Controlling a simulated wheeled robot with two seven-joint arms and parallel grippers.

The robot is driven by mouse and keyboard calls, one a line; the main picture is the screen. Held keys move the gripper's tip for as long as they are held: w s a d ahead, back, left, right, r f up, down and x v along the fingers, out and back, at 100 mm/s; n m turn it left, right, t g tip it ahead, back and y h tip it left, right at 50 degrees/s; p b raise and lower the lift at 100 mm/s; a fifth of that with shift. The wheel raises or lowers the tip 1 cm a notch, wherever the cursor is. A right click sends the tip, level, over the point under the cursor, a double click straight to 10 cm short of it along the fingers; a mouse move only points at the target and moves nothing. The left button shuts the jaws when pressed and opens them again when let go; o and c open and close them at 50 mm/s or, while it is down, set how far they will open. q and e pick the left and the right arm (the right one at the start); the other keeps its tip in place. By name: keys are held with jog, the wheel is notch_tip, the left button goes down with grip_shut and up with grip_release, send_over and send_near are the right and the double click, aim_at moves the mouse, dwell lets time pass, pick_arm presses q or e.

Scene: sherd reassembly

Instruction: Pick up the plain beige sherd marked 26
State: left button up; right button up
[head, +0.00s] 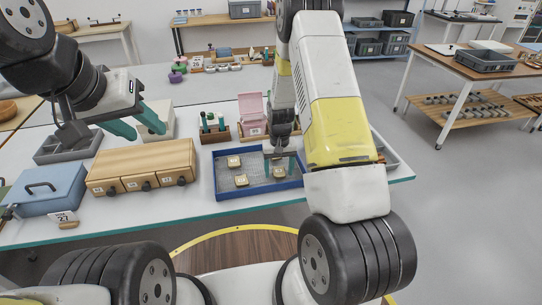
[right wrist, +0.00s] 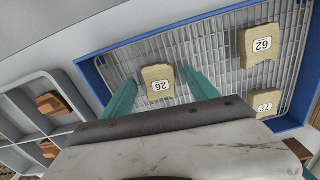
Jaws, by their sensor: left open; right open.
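The plain beige sherd marked 26 (right wrist: 158,83) lies in a blue-rimmed tray with a wire mesh floor (right wrist: 125,52). In the head view it appears to be the sherd on the right side of the tray (head: 279,174). My right gripper (right wrist: 161,78) is open above the tray, its teal fingers on either side of sherd 26 in the right wrist view. Whether they touch it I cannot tell. In the head view my right arm hides part of the tray's back right. My left gripper (head: 138,124) is open and empty over the table's left part.
Beige sherds marked 62 (right wrist: 260,46) and 72 (right wrist: 264,103) share the tray. A grey compartment tray with brown sherds (right wrist: 40,115) stands beside it. A wooden drawer box (head: 142,166) and a blue case (head: 48,190) stand left on the table.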

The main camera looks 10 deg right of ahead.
grip_shut()
jog(key=shift+r, duration=0.1)
